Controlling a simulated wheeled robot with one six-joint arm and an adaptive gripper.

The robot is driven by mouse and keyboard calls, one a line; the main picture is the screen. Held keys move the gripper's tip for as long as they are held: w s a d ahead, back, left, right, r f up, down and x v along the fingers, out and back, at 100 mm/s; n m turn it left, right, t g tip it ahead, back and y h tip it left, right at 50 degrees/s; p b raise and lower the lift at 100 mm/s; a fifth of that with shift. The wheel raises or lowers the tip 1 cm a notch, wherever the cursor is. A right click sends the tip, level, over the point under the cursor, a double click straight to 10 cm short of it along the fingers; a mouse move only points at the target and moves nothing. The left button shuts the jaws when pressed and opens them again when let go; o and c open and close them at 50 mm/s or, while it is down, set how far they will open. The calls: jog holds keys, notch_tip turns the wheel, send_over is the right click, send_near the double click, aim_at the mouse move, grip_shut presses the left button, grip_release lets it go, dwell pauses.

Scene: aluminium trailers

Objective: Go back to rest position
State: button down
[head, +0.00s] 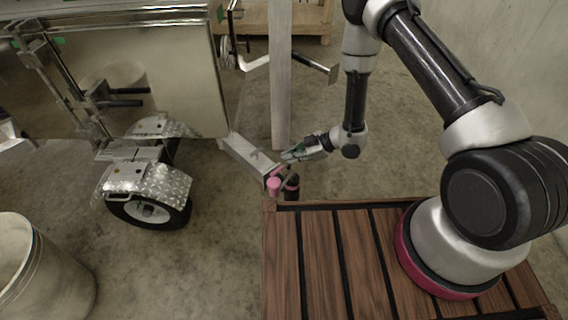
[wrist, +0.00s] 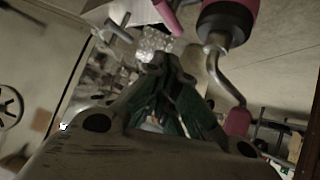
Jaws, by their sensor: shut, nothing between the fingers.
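My gripper (head: 290,156) is at the end of my arm, in the middle of the head view, close to the end of the trailer's metal beam (head: 247,155). Its fingers are closed together and empty; they also show in the wrist view (wrist: 162,62). Beside it are a pink part (head: 274,186) and a black cylinder (head: 291,187). In the wrist view, the black cylinder (wrist: 228,22) has a pink band, and a bent metal crank with a pink knob (wrist: 238,122) hangs right of the fingers. I cannot tell whether the gripper touches any of these.
An aluminium trailer (head: 170,75) with a wheel (head: 148,212) and tread-plate fender stands at left. A grey post (head: 280,75) rises behind the gripper. A pale bucket (head: 40,265) is at lower left. A slatted wooden deck (head: 335,260) lies below my arm. The concrete floor between bucket and deck is clear.

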jog(key=w+v, duration=0.1)
jog(key=v, duration=0.5)
jog(key=s+d+f+m+g+h, duration=0.1)
jog(key=s+d+f+m+h, duration=0.2)
jog(key=s+d+f+h, duration=0.35)
jog(key=w+d+r+m+g+h, duration=0.1)
jog(key=d+r+m+h, duration=0.15)
jog(key=d+r, duration=0.4)
jog(key=d+r+m+h, duration=0.2)
jog(key=d+r+m, duration=0.15)
jog(key=d, duration=0.65)
jog(key=s+d+r+m+g+h, duration=0.1)
jog(key=s+d+r+m, duration=0.15)
jog(key=r, duration=0.75)
jog(key=s+d+r+m+g+h, duration=0.1)
jog(key=s+d+r+m, duration=0.2)
jog(key=r, duration=0.7)
jog(key=s+r+m+t, duration=0.1)
jog(key=s+r+t, duration=0.1)
jog(key=s+r, duration=0.2)
jog(key=s+r+m+t+y, duration=0.1)
jog(key=s+r, duration=0.4)
jog(key=r, duration=0.6)
jog(key=s+a+r+m+t+y, duration=0.1)
jog(key=s+r+t, duration=0.2)
jog(key=r, duration=0.4)
jog(key=shift+s+r+m+t, duration=0.35)
jog(key=shift+s+r+t, duration=0.05)
jog(key=shift+s, duration=0.45)
jog(key=shift+a, duration=0.1)
